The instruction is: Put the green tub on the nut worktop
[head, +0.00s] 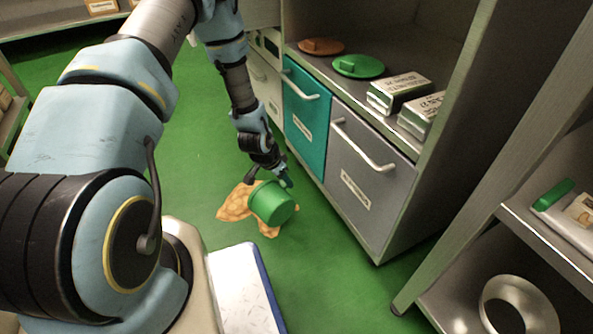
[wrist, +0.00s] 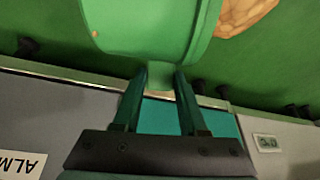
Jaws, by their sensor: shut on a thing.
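The green tub (head: 273,205) is tilted, low over or touching a tan patch on the green floor; I cannot tell which. My gripper (head: 285,179) is at its upper right side. In the wrist view, the gripper fingers (wrist: 161,76) are shut on a small green lug of the tub (wrist: 140,28), whose body fills the top of the picture. A steel worktop (head: 318,60) above a row of drawers stands to the right of the gripper. No label reading "nut" is legible on it.
The tan patch (head: 236,204) lies under the tub. The worktop bears an orange lid (head: 321,46), a green lid (head: 358,66) and two packs (head: 399,90). Teal (head: 305,110) and grey (head: 362,165) drawers with bar handles are close beside the gripper. A steel shelf (head: 520,225) is at right.

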